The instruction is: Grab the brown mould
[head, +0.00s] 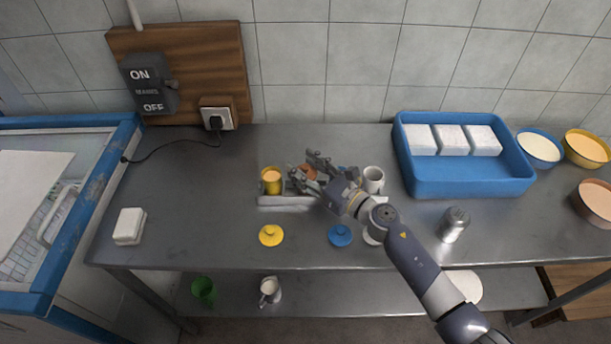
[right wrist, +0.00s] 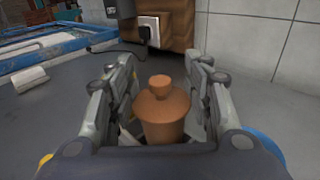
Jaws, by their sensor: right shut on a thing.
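The brown mould (head: 309,172) is at the middle of the steel table, mostly hidden behind my right gripper in the head view. In the right wrist view the mould (right wrist: 163,112) stands upright, with a lid and a round knob on top. My right gripper (head: 307,174) is shut on it, with one finger on each side. The mould's lower part is hidden by the gripper body. My left gripper is in neither view.
A yellow mould (head: 271,182) stands left of the gripper by a grey tray (head: 285,201). Yellow (head: 271,236) and blue (head: 340,236) lids lie in front. A white cup (head: 373,179) and blue crate (head: 470,186) are to the right. The table's left side is mostly clear.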

